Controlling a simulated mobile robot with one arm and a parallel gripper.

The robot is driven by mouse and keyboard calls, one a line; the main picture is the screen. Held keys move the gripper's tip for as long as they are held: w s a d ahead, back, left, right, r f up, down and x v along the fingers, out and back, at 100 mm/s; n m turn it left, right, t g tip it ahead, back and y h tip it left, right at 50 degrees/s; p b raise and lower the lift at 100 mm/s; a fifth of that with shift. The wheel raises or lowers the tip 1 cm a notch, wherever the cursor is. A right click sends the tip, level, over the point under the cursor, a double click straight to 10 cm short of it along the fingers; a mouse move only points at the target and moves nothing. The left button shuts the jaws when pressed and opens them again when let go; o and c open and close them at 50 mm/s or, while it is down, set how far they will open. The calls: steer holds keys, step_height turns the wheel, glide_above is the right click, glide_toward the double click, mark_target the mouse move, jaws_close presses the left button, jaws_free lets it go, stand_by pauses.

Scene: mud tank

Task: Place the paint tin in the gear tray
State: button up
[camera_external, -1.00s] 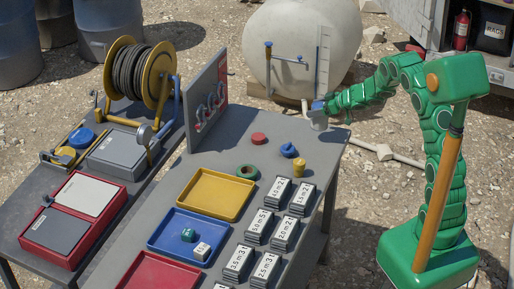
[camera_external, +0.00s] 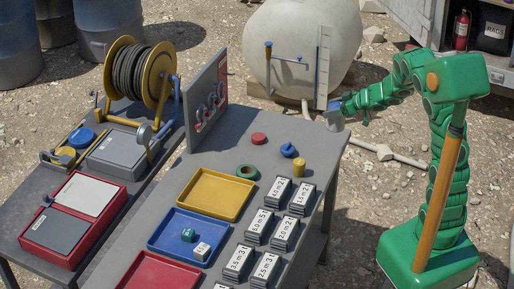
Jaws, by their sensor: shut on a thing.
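My gripper (camera_external: 335,106) is at the end of the green arm, near the table's far right corner. It is shut on a small grey tin (camera_external: 334,121), which looks like the paint tin. The tin hangs upright below the blue jaws and overlaps the table's far edge in the picture. I cannot tell its exact height. Three trays lie on the table: yellow (camera_external: 242,211), blue (camera_external: 161,247) and red (camera_external: 133,277). No label shows which one is the gear tray. The yellow tray looks empty. The blue tray holds a teal piece (camera_external: 188,235) and a whitish block (camera_external: 202,251).
A red disc (camera_external: 259,139), a green ring (camera_external: 247,172), a blue piece (camera_external: 288,150) and a yellow cylinder (camera_external: 299,167) stand on the table. Several labelled blocks (camera_external: 286,233) line its right side. An upright panel (camera_external: 207,98) and a large pale tank (camera_external: 290,40) stand behind.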

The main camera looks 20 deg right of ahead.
steer(key=shift+s+r, duration=0.25)
steer(key=shift+s, duration=0.1)
